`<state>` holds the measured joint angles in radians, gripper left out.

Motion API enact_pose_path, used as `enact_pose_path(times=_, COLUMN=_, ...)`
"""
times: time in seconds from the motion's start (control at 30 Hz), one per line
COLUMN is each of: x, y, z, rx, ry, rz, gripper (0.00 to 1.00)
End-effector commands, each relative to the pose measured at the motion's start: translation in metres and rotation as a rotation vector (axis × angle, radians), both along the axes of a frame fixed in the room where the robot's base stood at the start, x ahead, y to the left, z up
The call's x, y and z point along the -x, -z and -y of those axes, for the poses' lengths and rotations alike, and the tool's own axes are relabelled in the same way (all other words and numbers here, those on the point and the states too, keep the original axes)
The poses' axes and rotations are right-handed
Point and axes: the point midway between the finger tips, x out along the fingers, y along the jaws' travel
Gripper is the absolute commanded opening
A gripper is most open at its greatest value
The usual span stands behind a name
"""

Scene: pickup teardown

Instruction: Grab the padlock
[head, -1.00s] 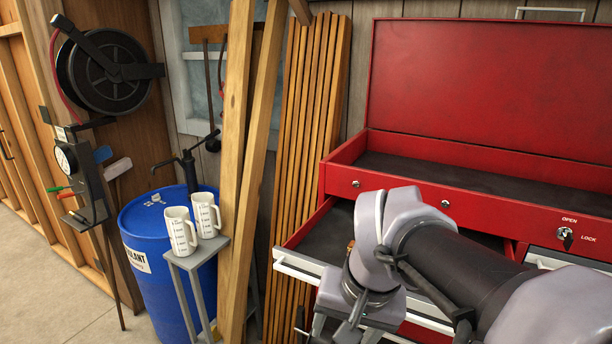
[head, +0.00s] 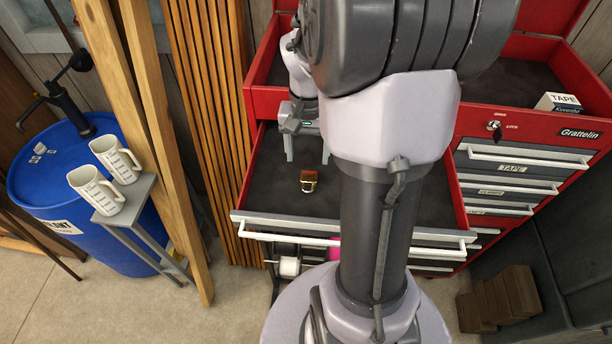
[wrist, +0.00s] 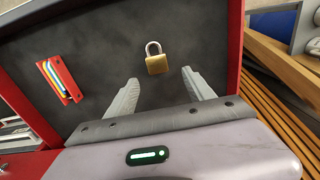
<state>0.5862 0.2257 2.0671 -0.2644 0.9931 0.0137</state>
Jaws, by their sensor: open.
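The padlock is brass with a silver shackle. It lies on the dark liner of the open drawer, and I see it in the head view (head: 308,181) and in the wrist view (wrist: 157,60). My gripper (head: 306,158) is over the back part of the same drawer (head: 262,218), behind the padlock in the head view. In the wrist view my gripper (wrist: 157,88) has its two grey fingers spread wide, with nothing between them. The padlock shows just beyond the fingertips, roughly centred between them. My arm hides the drawer's right middle part in the head view.
A red card with coloured strips (wrist: 58,79) lies left of the padlock in the wrist view. The red drawer walls bound the space. A tape box (head: 558,103) stands on the chest top. Two mugs (head: 95,187) stand on a small stand at left, beside leaning planks (head: 160,140).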

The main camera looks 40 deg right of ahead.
Motion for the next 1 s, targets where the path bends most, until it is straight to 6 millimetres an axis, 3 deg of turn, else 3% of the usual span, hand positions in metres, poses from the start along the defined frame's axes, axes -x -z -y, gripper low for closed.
enact_pose_path(times=0.4, x=0.010, y=0.063, z=-0.004, rx=-0.001, ry=0.000, rz=-0.001, gripper=0.62)
enact_pose_path(times=0.63, x=0.009, y=0.064, z=-0.003, rx=0.002, ry=0.000, rz=0.001, gripper=0.60)
enact_pose_path(times=0.93, x=0.009, y=0.064, z=-0.003, rx=0.002, ry=0.000, rz=0.001, gripper=0.01)
enact_pose_path(times=1.0, x=0.009, y=0.064, z=-0.003, rx=0.002, ry=0.000, rz=0.001, gripper=0.00)
